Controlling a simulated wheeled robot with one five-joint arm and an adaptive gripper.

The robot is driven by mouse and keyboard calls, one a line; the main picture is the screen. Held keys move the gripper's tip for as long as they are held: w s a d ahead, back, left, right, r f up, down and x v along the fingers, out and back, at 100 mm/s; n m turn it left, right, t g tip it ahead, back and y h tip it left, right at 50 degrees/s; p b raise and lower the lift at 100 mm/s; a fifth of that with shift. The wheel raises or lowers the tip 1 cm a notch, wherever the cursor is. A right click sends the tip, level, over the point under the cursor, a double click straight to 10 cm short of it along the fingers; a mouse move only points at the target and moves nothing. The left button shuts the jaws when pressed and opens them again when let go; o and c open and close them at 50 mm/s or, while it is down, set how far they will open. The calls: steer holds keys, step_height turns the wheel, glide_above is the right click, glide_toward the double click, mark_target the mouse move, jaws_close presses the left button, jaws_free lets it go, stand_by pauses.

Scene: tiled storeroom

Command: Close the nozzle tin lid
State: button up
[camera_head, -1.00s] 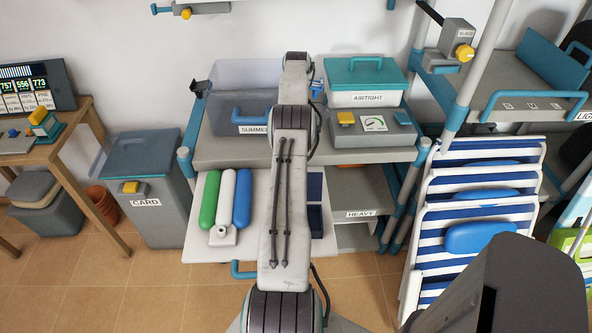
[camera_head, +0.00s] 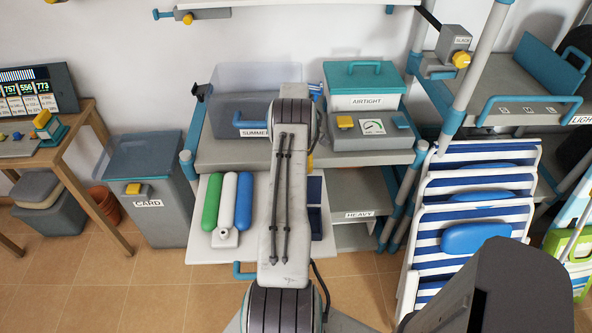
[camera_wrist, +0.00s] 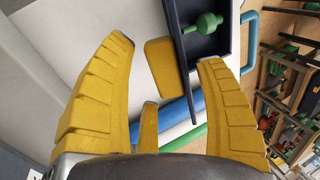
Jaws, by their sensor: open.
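The nozzle tin (camera_wrist: 228,40) is a dark navy open box in the wrist view, with a green nozzle (camera_wrist: 206,22) inside. In the head view the dark blue tin (camera_head: 315,190) shows on the white pull-out shelf, partly hidden by my arm. A yellow rounded block (camera_wrist: 165,67) lies against the tin's near edge in the wrist view; I cannot tell whether it is part of the tin or its lid. My gripper (camera_wrist: 166,50) is open, its yellow fingers spread on both sides of the block, with nothing held. In the head view my arm mostly hides it.
Green, white and blue cylinders (camera_head: 228,201) lie left of my arm on the pull-out shelf (camera_head: 205,248). Its blue handle (camera_head: 243,270) is at the front. Above stand the SUMMER bin (camera_head: 225,100) and AIRTIGHT box (camera_head: 364,102). Striped folding chairs (camera_head: 475,210) stand at right.

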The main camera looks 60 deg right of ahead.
steer(key=shift+f, duration=0.2)
stand_by(0.3)
steer(key=c, duration=1.1)
steer(key=shift+a+b, duration=0.1)
steer(key=shift+b, duration=0.25)
steer(key=shift+c, duration=0.2)
